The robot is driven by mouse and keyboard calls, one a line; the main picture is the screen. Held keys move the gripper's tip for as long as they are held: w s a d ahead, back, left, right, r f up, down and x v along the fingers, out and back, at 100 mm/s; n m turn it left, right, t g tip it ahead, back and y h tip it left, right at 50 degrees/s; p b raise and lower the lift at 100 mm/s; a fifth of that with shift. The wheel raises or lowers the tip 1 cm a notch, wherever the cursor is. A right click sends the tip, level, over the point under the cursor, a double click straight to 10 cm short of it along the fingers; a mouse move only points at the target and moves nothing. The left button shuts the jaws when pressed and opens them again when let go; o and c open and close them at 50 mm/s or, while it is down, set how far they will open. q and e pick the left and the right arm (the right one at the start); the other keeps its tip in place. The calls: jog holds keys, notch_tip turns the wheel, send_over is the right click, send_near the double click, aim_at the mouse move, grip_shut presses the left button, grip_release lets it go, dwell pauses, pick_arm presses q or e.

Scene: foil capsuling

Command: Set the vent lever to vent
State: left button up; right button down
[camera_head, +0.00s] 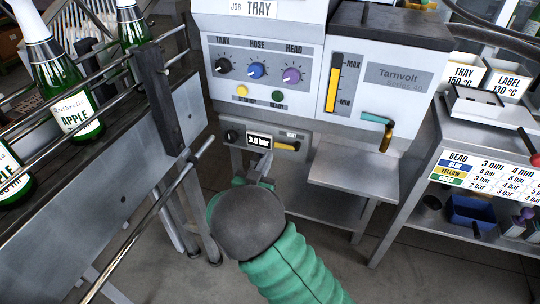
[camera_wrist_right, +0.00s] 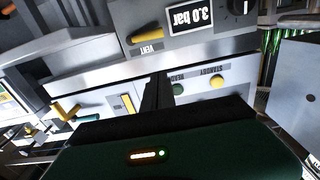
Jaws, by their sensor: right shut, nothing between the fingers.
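The vent lever (camera_head: 287,146) is a yellow handle on the small grey panel under the Tarnvolt machine, lying close to horizontal, right of the pressure display (camera_head: 259,141). In the right wrist view, upside down, the yellow vent lever (camera_wrist_right: 148,35) shows by the word VENT, beside the display (camera_wrist_right: 192,17) reading 3.0 bar. My right gripper (camera_head: 265,163) is just below and in front of that panel, left of the lever and apart from it. Its dark fingers (camera_wrist_right: 158,90) are shut and empty in the wrist view. My left gripper is out of view.
A conveyor rail (camera_head: 150,208) with green bottles (camera_head: 68,92) runs along the left. A metal shelf (camera_head: 355,169) juts out right of the lever panel. A brass nozzle (camera_head: 385,138) hangs above it. A side table with setting cards (camera_head: 490,172) stands at the right.

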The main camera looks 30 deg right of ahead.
jog(key=w+d+f+b, duration=0.3)
jog(key=w+d+b, duration=0.2)
jog(key=w+d, duration=0.2)
jog(key=shift+d+f+b, duration=0.3)
jog(key=shift+d+f, duration=0.05)
jog(key=shift+d, duration=0.35)
